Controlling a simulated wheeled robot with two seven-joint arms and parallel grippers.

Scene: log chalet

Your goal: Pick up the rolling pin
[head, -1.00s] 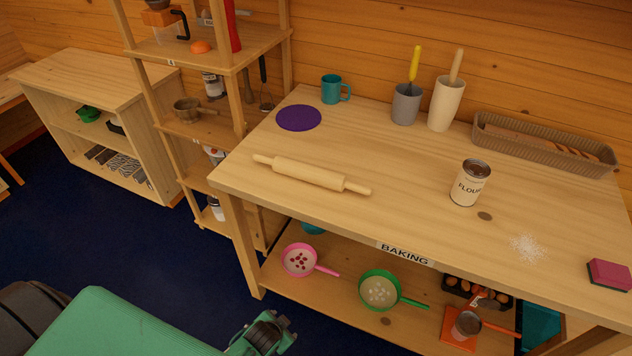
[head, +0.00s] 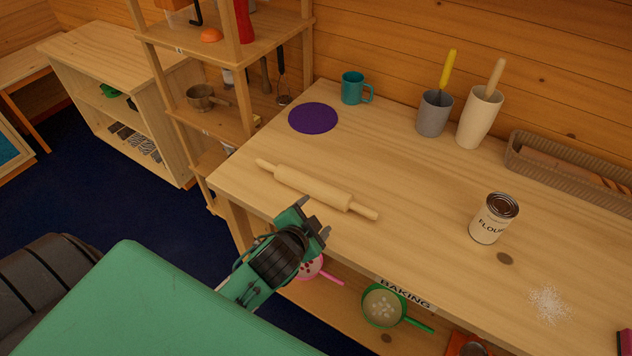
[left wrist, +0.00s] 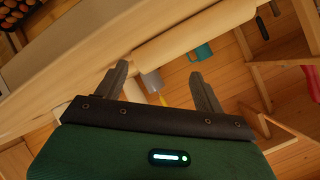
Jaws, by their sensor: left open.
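The pale wooden rolling pin (head: 312,187) lies flat on the table (head: 400,190), near its front left edge and slanted from upper left to lower right. In the left wrist view the rolling pin (left wrist: 195,32) crosses beyond the fingertips. My left gripper (head: 318,220) is open and empty at the table's front edge, on the near side of the rolling pin and apart from it. Both its fingers show in the left wrist view (left wrist: 158,75). My right gripper is in neither view.
A purple disc (head: 313,118) and teal mug (head: 353,88) are behind the rolling pin. A flour can (head: 493,218) stands to the right. Two utensil holders (head: 433,113) are at the back. The tabletop around the pin is clear. Pans (head: 383,306) sit on the lower shelf.

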